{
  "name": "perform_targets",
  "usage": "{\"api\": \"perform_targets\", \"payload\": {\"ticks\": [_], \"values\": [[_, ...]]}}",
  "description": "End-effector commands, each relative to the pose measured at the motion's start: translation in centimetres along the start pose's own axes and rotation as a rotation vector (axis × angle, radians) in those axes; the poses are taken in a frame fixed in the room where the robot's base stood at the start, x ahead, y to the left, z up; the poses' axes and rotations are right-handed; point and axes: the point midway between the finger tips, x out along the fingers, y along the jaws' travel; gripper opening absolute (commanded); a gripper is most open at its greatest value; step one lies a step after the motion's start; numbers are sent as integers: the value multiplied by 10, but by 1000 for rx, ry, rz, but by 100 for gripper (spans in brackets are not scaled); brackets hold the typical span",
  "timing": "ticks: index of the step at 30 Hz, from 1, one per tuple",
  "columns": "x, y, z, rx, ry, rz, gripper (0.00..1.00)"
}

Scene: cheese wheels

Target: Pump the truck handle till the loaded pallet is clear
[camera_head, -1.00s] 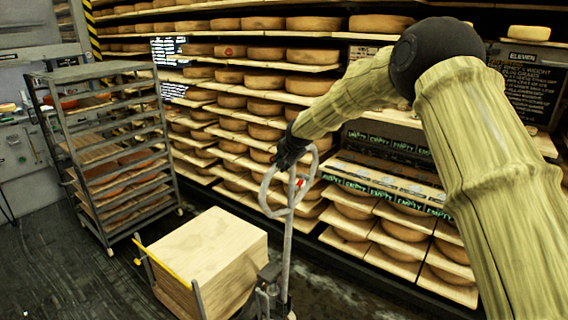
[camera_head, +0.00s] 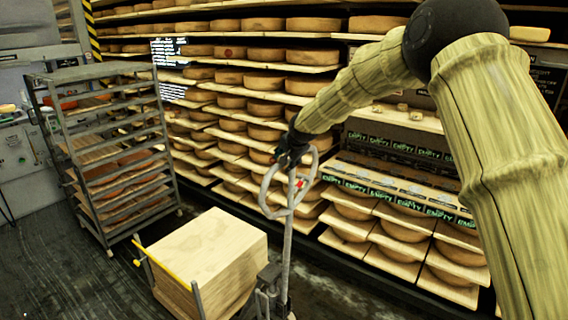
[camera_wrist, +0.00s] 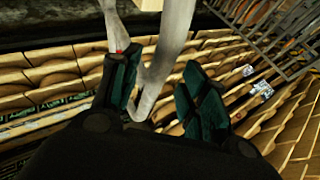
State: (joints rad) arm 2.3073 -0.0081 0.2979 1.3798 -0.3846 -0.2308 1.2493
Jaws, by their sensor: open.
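The truck handle (camera_head: 289,232) is a grey upright bar topped by a loop with a small red part, in the middle of the head view. My gripper (camera_head: 290,157) is at the top left of the loop. In the wrist view my gripper (camera_wrist: 158,95) is open, and the grey handle loop (camera_wrist: 167,60) passes between its two dark green fingers. I cannot tell whether a finger touches it. The pallet's underside and the forks are hidden.
A grey metal rack (camera_head: 110,150) on castors stands to the left. Shelves of cheese wheels (camera_head: 312,86) fill the wall behind the handle. A yellow bar (camera_head: 165,262) runs along the left of the board stack. Dark floor (camera_head: 90,285) is clear at the lower left.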

Motion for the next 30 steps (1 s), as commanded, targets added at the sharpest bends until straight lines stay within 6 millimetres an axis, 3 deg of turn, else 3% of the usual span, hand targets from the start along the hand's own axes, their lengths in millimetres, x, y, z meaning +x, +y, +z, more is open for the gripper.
{"api": "perform_targets", "payload": {"ticks": [9,15,30], "values": [[-50,-1,0,0,0,-1,44],[-72,0,0,0,0,-1,44],[-82,0,0,0,-1,0,44]]}}
